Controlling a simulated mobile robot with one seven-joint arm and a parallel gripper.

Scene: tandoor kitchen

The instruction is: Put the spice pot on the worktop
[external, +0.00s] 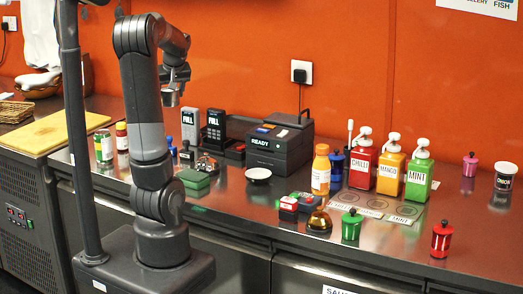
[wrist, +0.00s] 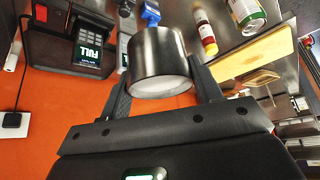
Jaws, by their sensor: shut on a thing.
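My gripper (external: 176,84) is raised above the back left part of the worktop (external: 235,215). It is shut on a plain steel cylindrical pot (external: 170,98), which I take for the spice pot. In the wrist view the pot (wrist: 158,55) sits between the two fingers (wrist: 164,88), with its pale round end facing the camera. The pot is clear of the worktop. Small lidded pots stand on the worktop: a green one (external: 351,225), a red one (external: 441,239) and a pink one (external: 470,166).
A till printer (external: 280,143) and sauce bottles (external: 390,168) stand at the back.

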